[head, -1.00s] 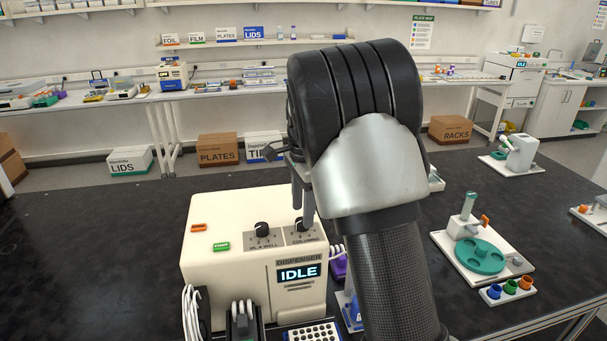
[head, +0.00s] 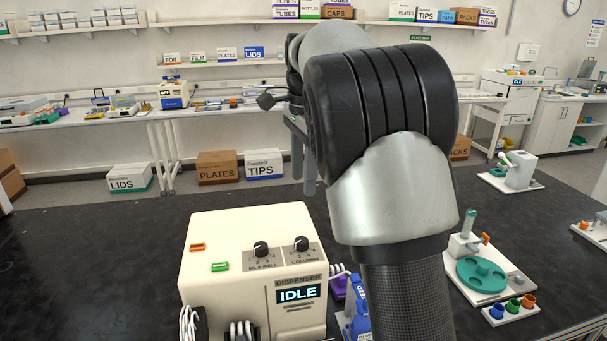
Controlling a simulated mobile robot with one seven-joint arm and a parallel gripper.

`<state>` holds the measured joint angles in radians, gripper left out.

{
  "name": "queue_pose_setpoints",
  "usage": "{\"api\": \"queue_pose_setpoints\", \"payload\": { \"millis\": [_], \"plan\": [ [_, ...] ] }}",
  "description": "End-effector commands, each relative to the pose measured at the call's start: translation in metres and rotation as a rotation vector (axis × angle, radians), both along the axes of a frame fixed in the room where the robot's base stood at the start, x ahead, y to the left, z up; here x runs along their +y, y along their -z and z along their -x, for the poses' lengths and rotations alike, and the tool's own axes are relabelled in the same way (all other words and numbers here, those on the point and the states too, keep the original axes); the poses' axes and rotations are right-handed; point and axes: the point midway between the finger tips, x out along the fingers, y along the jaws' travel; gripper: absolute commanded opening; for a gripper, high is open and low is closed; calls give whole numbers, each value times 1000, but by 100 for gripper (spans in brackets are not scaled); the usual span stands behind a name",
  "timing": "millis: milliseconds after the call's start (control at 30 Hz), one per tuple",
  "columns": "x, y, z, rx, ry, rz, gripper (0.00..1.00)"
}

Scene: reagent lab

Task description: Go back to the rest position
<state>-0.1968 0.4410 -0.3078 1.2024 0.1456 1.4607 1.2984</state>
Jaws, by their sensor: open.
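My gripper (head: 303,180) is at the centre of the head view, raised above and behind the dispenser, with its fingers pointing down. It is open and nothing shows between the fingers. My own wrist hides part of it. The cream dispenser (head: 225,241) stands on the dark bench below and to the left. Its screen reads IDLE, and its two black knobs (head: 261,248) are clear of the gripper.
A blue item (head: 355,312) and a purple item (head: 339,287) stand right of the dispenser, partly hidden by my arm. A teal turntable device (head: 482,272) and a rack of coloured cups (head: 513,308) stand on the right. The bench's left side (head: 90,260) is clear.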

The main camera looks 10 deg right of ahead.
Motion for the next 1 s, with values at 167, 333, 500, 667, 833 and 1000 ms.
{"api": "queue_pose_setpoints", "payload": {
  "millis": [167,333,500,667,833,1000],
  "plan": [
    [-1,-2,3,-5,-10,-2,47],
    [-7,-20,33,-56,-136,-18,47],
    [-10,-36,95,-151,-398,-10,47],
    [-8,-35,158,-244,-667,48,47],
    [-3,-17,222,-323,-954,161,47],
    [-1,12,271,-363,-1191,291,47]
  ]
}}
